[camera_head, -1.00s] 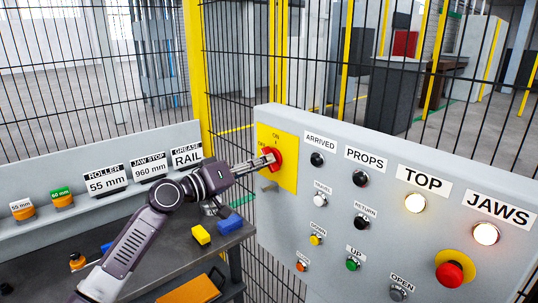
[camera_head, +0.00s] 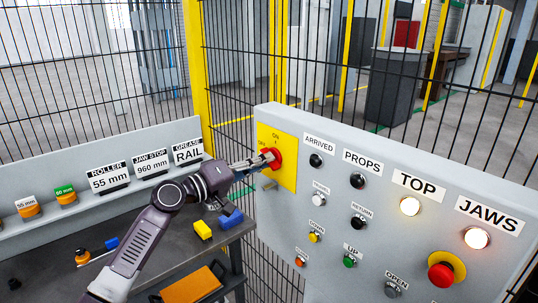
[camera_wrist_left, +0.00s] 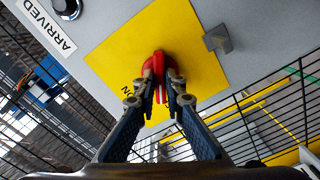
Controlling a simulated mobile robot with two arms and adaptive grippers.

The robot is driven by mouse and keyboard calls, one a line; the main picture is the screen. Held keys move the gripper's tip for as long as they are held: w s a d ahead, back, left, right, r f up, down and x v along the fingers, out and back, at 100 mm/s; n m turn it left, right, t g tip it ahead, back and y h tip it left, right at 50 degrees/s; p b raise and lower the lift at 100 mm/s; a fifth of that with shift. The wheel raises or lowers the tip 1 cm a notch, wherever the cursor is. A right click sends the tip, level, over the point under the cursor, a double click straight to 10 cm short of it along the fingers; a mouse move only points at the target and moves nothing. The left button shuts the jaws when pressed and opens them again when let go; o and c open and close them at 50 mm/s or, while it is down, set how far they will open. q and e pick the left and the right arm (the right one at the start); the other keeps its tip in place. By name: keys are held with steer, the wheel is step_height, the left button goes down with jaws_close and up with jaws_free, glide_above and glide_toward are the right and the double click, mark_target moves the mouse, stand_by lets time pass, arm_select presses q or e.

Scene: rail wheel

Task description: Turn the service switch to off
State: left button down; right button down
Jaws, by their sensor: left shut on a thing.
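The service switch is a red rotary handle (camera_head: 273,157) on a yellow plate (camera_head: 285,172) at the left end of the grey panel. The plate carries the words ON and OFF. My left gripper (camera_head: 262,161) is shut on the red handle. In the left wrist view, the fingers (camera_wrist_left: 160,85) of my left gripper close on both sides of the red handle (camera_wrist_left: 157,66), in front of the yellow plate (camera_wrist_left: 118,53). The fingers hide part of the handle. My right gripper is not in view.
The panel also bears lit TOP (camera_head: 410,206) and JAWS (camera_head: 477,238) lamps, several small buttons and a red emergency button (camera_head: 441,275). A grey lug (camera_wrist_left: 217,39) sticks out beside the plate. A workbench with yellow (camera_head: 202,230) and blue blocks (camera_head: 231,219) lies below my left arm.

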arm_select(q)
steer(key=shift+r+n+p, duration=0.1)
steer(key=shift+n+p, duration=0.4)
steer(key=shift+n, duration=0.5)
steer(key=shift+n+p, duration=0.6)
steer(key=shift+p, duration=0.3)
steer(key=shift+n+p, duration=0.95)
steer(key=shift+n, duration=0.45)
steer(key=c, duration=1.9)
jaws_free()
steer(key=shift+a, duration=0.15)
